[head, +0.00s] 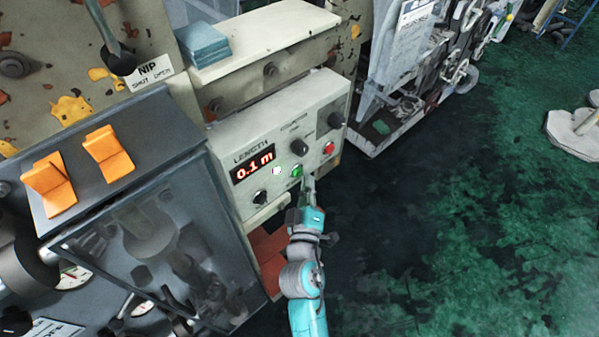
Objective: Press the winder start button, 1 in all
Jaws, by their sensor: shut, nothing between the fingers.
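The winder control box (225,150) is a pale panel in the middle of the head view. Its red display (253,166) reads 0.1 m beside the label LENGTH. A green button (297,171) sits low on the panel, a red button (329,148) is to its right, and a small white button or lamp (276,170) is to its left. Black knobs (299,147) are above and below. My gripper (308,183) is shut and empty, just right of and below the green button in the picture. I cannot tell whether it touches the panel.
A dark cabinet (120,190) with orange switches (108,152) stands at left. Blue pads (203,44) lie on the ledge above the box. A NIP lever (116,55) hangs at upper left. Grey machinery (400,60) stands behind.

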